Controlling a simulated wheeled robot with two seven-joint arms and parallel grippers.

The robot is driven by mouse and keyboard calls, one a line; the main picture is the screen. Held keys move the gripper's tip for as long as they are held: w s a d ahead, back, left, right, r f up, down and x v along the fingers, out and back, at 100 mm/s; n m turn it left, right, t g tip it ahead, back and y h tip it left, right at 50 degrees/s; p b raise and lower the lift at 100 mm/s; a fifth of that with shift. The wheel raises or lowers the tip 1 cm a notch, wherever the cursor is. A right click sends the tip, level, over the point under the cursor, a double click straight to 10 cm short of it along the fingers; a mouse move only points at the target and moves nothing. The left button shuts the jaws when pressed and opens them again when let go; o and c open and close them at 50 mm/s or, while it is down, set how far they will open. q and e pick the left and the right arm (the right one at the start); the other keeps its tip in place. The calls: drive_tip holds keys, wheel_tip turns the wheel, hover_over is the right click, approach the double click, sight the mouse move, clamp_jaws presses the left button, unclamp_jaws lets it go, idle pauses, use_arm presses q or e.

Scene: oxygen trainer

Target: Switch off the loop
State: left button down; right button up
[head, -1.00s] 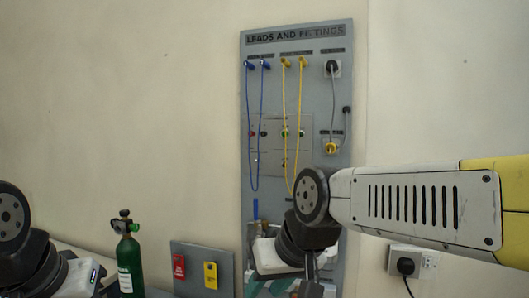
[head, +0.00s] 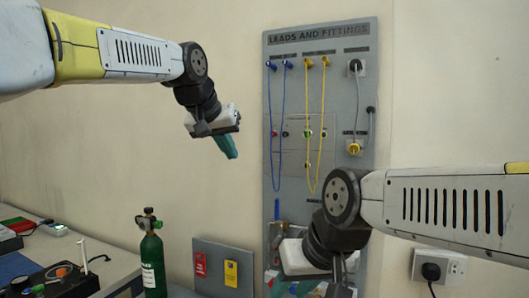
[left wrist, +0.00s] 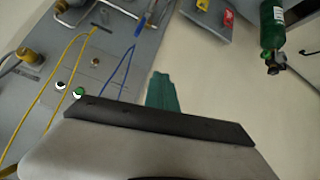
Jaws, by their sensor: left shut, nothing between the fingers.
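The grey "Leads and fittings" board (head: 345,95) is upright on the wall. A square plate (head: 296,150) in its middle carries small buttons, among them a red one (head: 274,133) and a green one (head: 307,133). Blue and yellow leads hang in front of the plate. In the left wrist view, a green button (left wrist: 78,93) and a white round part (left wrist: 60,87) show beside the yellow lead. My left gripper (head: 231,153) is shut and empty, left of the board and apart from it. My right gripper (head: 335,288) is low before the board, its fingers mostly hidden.
A grey plug (head: 355,66) sits in a board socket. A green cylinder (head: 152,262) stands at lower left, beside a small board with red (head: 200,265) and yellow (head: 231,273) tags. A bench with several devices is at far left. A wall socket (head: 438,266) is at lower right.

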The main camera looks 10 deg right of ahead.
use_arm(q)
drive_tip(key=h, duration=0.1)
approach(280, 161)
wheel_tip(280, 161, up, 3)
drive_tip(key=s+a, duration=0.1)
drive_tip(key=a, duration=0.1)
drive_tip(key=shift+s+m, duration=0.15)
drive_tip(key=shift+m, duration=0.25)
drive_tip(key=x, duration=1)
drive_tip(key=shift+d+r, duration=0.1)
drive_tip(key=shift+r, duration=0.1)
drive_tip(key=shift+s+a+f+t+h, duration=0.2)
drive_tip(key=shift+f+t+h, duration=0.15)
drive_tip(key=shift+t+h, duration=0.55)
drive_tip(key=shift+s+a+f+t, duration=0.1)
drive_tip(key=shift+s+f+t, duration=0.1)
drive_tip(key=shift+t, duration=0.2)
drive_tip(key=shift+s+a+f, duration=0.1)
drive_tip(key=shift+f, duration=0.25)
drive_tip(key=shift+r, duration=0.1)
